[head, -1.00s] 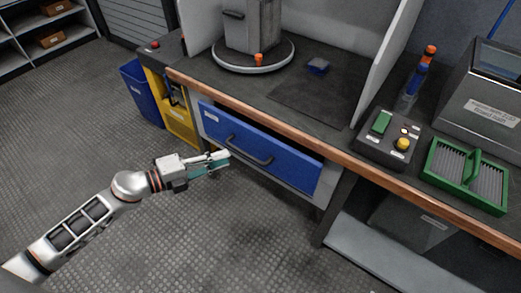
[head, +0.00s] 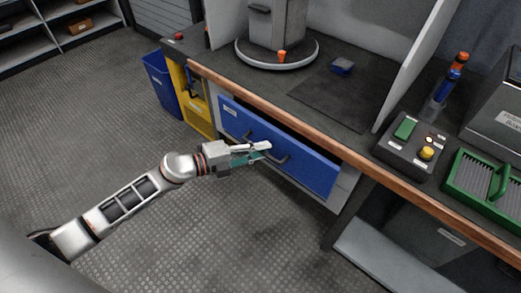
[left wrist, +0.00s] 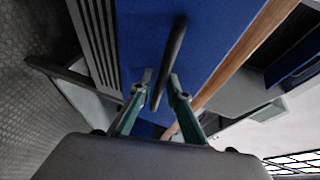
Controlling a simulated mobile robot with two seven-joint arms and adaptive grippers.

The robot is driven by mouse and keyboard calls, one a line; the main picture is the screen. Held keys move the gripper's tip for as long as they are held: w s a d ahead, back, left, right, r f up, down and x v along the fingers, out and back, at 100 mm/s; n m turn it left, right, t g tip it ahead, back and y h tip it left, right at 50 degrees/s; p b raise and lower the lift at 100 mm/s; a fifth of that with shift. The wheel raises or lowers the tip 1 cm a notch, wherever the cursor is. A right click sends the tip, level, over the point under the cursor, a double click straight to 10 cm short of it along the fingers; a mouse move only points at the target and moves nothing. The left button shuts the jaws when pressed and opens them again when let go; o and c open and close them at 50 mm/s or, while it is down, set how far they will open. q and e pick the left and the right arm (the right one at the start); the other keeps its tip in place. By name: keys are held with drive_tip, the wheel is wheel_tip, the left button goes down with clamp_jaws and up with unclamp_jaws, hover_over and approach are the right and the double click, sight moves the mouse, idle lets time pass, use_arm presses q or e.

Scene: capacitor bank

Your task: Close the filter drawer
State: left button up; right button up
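The filter drawer (head: 310,168) has a blue front with a dark bar handle and sits under the workbench. A dark gap shows above its front edge, so it appears to stand partly out. My left gripper (head: 268,149) is at the handle (head: 280,158), covering part of it in the head view. In the left wrist view the handle (left wrist: 172,55) passes between the two fingertips of my left gripper (left wrist: 161,82). The fingers are apart, one on each side of the bar; firm contact does not show. My right gripper is not in view.
The copper-edged workbench (head: 285,116) overhangs the drawer. A yellow bin (head: 193,105) and a blue bin (head: 163,84) stand left of it. A button box (head: 410,145) and a green filter (head: 487,180) are on the bench. The floor in front is clear.

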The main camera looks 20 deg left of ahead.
sight(270, 141)
use_arm(q)
drive_tip(key=shift+c, duration=0.4)
clamp_jaws()
drive_tip(key=w, duration=0.2)
drive_tip(key=w+d, duration=0.1)
drive_tip(key=shift+w+d+r, duration=0.1)
drive_tip(key=shift+w+d, duration=0.05)
drive_tip(key=shift+w, duration=0.4)
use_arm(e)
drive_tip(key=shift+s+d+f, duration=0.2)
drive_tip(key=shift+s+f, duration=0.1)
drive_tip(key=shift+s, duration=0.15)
use_arm(q)
drive_tip(key=shift+o, duration=0.4)
unclamp_jaws()
drive_tip(key=shift+w+d, duration=0.1)
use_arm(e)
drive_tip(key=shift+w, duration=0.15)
